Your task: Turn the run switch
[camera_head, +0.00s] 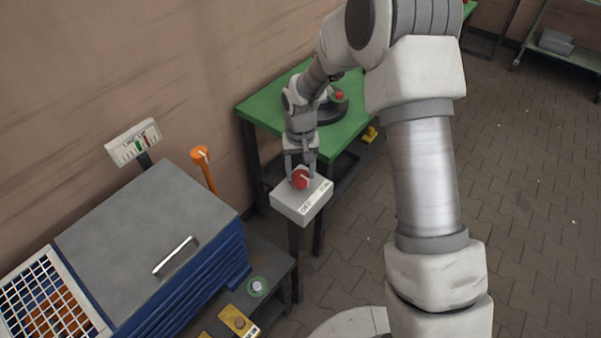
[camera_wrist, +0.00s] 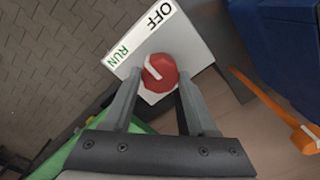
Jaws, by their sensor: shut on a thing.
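The run switch is a red knob (camera_head: 300,179) with a white pointer line, on top of a pale grey box (camera_head: 290,207) on a post. In the wrist view the red knob (camera_wrist: 160,73) sits between my fingers. The box (camera_wrist: 193,42) bears a white label (camera_wrist: 141,36) reading OFF and RUN. The pointer line slants across the knob, its outer end towards the label. My gripper (camera_head: 301,168) comes down from above and is shut on the knob; in the wrist view the fingers (camera_wrist: 156,88) stand on either side of it.
A green table (camera_head: 262,106) stands behind the switch box. A blue cabinet with a grey top (camera_head: 150,225) is at the left, with an orange post-like thing (camera_head: 203,168) beside it. A dark low bench (camera_head: 268,262) is in front. Paved floor (camera_head: 530,180) is open at the right.

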